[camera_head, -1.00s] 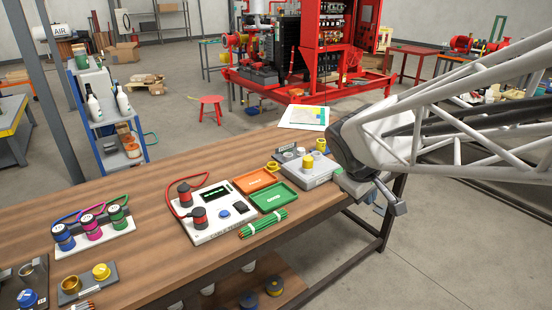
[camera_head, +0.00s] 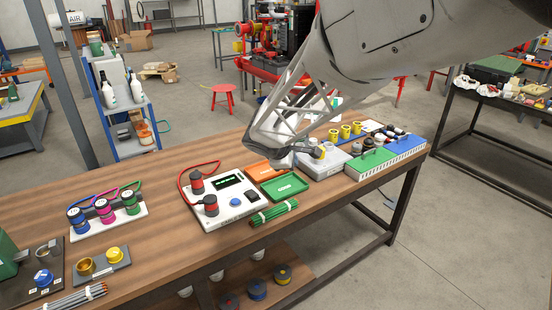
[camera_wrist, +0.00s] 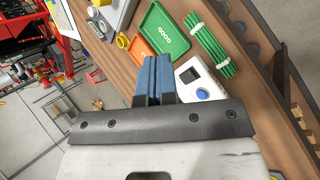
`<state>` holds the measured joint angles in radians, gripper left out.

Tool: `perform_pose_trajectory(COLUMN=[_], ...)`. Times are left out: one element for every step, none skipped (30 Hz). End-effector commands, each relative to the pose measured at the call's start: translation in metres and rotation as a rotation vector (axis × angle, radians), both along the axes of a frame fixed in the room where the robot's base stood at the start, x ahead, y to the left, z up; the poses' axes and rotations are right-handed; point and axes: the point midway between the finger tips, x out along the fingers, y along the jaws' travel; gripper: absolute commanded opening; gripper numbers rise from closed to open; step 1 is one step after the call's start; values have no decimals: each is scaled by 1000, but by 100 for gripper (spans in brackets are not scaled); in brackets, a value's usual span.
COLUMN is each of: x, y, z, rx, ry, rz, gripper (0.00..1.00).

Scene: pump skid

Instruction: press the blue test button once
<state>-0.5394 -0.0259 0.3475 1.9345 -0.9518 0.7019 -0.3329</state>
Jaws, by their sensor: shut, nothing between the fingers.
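The blue test button (camera_head: 235,201) is a round blue cap on the front part of a white test panel (camera_head: 213,215). It also shows in the wrist view (camera_wrist: 202,94), just right of the fingers. My gripper (camera_wrist: 153,76) has blue fingers pressed together with nothing between them. They appear over the edge of the white panel in the wrist view, apart from the button. In the head view my arm's end hangs over the far side of the trays, right of and behind the button; the fingertips are hard to make out there.
The panel has a dark display (camera_head: 230,181) and two red-black plugs on a red cable. Right of it lie an orange tray (camera_head: 262,171), a green tray (camera_head: 284,187) and a bundle of green rods (camera_head: 274,212). A grey box (camera_head: 326,166) stands farther right.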

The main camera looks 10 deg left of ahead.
Motion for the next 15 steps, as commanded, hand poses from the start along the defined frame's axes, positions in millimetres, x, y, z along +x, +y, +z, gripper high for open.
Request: perform_pose_trajectory(x=[5,8,12,15,17,20,23,25,27,29,31,32,33,34,35], y=[16,25,36,45,54,65,74,83,95,104,114,125,133,141,151], z=[-7,-11,-17,-20,-24,-30,-34,-38,-44,-48,-53,-59,-63,-66,-72], rx=[-18,-30,-46,-58,-71,-86,-98,-111,-127,-138,-149,-164,-175,-186,-198], ry=[-1,-3,-3,-5,-6,-8,-11,-13,-14,-15,-18,-19,-21,-24,-25], rz=[38,62,96,120,143,174,198,223,256,279,303,333,355,376,403], gripper=[0,0,0,0,0,0,0,0,0,0,0,0,0,0,0])
